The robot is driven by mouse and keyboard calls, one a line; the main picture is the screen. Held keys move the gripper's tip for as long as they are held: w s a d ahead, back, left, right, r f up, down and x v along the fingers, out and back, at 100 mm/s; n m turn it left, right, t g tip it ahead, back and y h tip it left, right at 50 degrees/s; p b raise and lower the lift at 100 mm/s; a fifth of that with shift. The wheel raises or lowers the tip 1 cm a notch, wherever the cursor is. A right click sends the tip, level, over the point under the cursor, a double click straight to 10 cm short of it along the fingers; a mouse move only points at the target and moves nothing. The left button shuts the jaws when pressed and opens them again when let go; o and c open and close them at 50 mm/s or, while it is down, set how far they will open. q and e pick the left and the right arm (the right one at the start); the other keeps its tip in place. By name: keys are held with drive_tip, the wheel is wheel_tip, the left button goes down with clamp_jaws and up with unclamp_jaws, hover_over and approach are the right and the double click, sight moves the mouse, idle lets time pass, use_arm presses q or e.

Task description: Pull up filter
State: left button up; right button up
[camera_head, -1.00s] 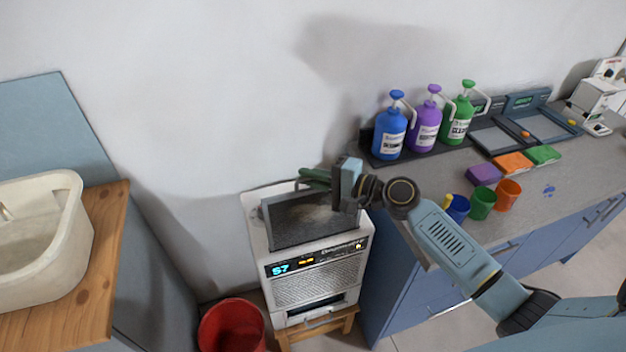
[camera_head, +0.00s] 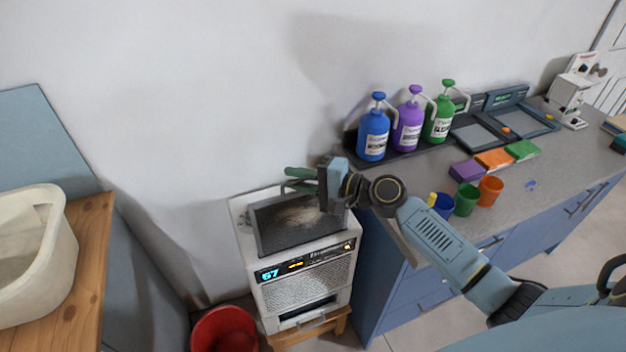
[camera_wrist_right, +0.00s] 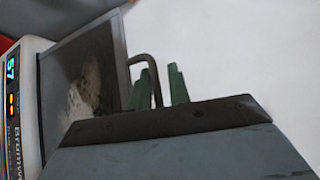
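The filter (camera_head: 285,232) is a dark-framed panel with a dusty pale patch, at the top of a white appliance (camera_head: 245,225). It also shows in the right wrist view (camera_wrist_right: 60,85), with a dark bent handle (camera_wrist_right: 143,57) at its edge. My right gripper (camera_head: 300,180) is over the filter's back right part, its green fingers pointing left. In the wrist view the fingers (camera_wrist_right: 162,85) stand apart, with part of the handle beside and between them. I cannot tell whether they touch it. My left gripper is not in view.
A red bucket (camera_head: 224,330) stands at the appliance's lower left. A wooden counter with a pale basin (camera_head: 35,255) is at left. The grey worktop (camera_head: 400,180) at right holds pump bottles (camera_head: 408,125), cups (camera_head: 466,200) and coloured sponges (camera_head: 493,160). The wall behind is bare.

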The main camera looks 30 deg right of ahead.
drive_tip(key=b+v, duration=0.2)
drive_tip(key=v, duration=1.1)
